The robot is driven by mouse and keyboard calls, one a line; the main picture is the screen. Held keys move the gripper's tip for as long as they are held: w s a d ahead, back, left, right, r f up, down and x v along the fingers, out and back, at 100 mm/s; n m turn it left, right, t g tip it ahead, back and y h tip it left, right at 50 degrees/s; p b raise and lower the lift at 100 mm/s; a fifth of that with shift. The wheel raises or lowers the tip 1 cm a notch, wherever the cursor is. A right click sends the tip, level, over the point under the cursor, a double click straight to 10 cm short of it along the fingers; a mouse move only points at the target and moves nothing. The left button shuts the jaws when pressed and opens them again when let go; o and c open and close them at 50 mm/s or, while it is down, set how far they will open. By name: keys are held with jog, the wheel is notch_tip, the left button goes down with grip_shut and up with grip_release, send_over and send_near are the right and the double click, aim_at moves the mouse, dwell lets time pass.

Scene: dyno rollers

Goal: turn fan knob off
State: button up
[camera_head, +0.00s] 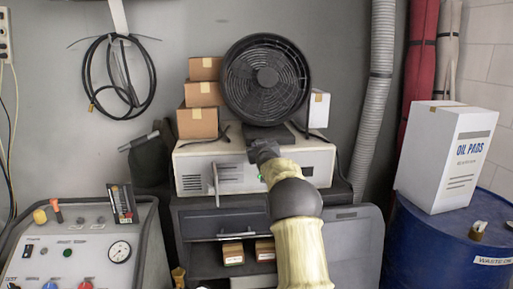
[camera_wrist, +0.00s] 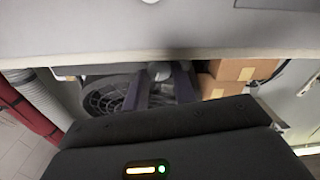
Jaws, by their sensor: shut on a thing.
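A round black fan (camera_head: 265,78) stands on a pale equipment case in the head view. My gripper (camera_head: 262,148) reaches up to the base of the fan, at the top front edge of the case. In the wrist view, my gripper's two fingers (camera_wrist: 164,88) are on either side of a small light grey knob (camera_wrist: 159,69) and are shut on it. The fan's grille also shows in the wrist view (camera_wrist: 105,97), partly behind the fingers. My gripper and arm hide the knob in the head view. The knob's marking and angle cannot be read.
The pale case (camera_head: 195,180) sits on a dark cabinet (camera_head: 195,228). Stacked cardboard boxes (camera_head: 198,122) stand left of the fan, and a white box (camera_head: 319,110) right of it. A control console (camera_head: 85,245) is at lower left, a blue drum (camera_head: 435,245) at right.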

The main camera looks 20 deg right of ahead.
jog(key=o, duration=1)
jog(key=shift+s, duration=0.1)
jog(key=b+v, duration=0.4)
jog(key=v, duration=1.3)
jog(key=shift+s, duration=0.25)
jog(key=shift+a, duration=0.15)
jog(key=shift+c, duration=0.4)
